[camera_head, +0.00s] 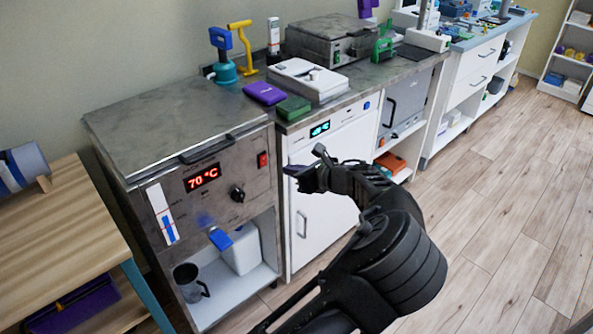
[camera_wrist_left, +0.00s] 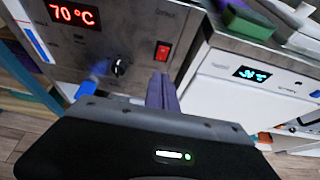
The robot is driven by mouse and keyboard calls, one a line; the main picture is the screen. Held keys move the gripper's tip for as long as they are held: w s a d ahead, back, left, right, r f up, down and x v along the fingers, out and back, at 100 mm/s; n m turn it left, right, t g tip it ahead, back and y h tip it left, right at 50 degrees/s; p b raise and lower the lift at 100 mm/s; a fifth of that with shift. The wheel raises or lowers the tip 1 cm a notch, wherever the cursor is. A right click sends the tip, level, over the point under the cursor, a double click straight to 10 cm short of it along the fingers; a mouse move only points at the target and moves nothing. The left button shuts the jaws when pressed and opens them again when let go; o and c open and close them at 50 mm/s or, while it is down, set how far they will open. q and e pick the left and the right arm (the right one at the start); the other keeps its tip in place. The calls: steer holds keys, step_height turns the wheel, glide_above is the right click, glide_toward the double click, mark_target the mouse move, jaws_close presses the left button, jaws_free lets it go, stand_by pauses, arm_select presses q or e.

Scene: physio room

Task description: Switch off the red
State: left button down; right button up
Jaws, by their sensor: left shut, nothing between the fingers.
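A red rocker switch (camera_head: 262,160) sits at the upper right of the front panel of a grey steel heating unit (camera_head: 135,130). The red display (camera_head: 202,177) on that panel is lit and reads 70 °C. A black knob (camera_head: 238,194) is below and left of the switch. My left gripper (camera_head: 290,170) is shut and empty, in front of the panel and a little right of the switch, apart from it. In the left wrist view, the shut fingers (camera_wrist_left: 162,92) point up toward the switch (camera_wrist_left: 162,52), which shows just beyond their tips. My right gripper is not in view.
A white cabinet (camera_head: 330,155) with a blue-lit display adjoins the heating unit on the right. A purple block (camera_head: 265,93) and a green block (camera_head: 293,107) lie on the counter above. A wooden table (camera_head: 45,225) stands at left. The floor at right is clear.

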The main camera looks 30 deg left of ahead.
mark_target(263, 158)
arm_select(q)
steer(key=x, duration=0.3)
steer(key=r+x, duration=0.1)
steer(key=x, duration=0.5)
steer(key=shift+a+r, duration=0.3)
steer(key=shift+w+a, duration=0.2)
steer(key=shift+a, duration=0.2)
steer(key=shift+r, duration=0.1)
steer(key=shift+a+r+p, duration=0.2)
steer(key=shift+r+p, duration=0.1)
steer(key=shift+p, duration=0.55)
steer(key=shift+f, duration=0.35)
steer(key=shift+r, duration=0.1)
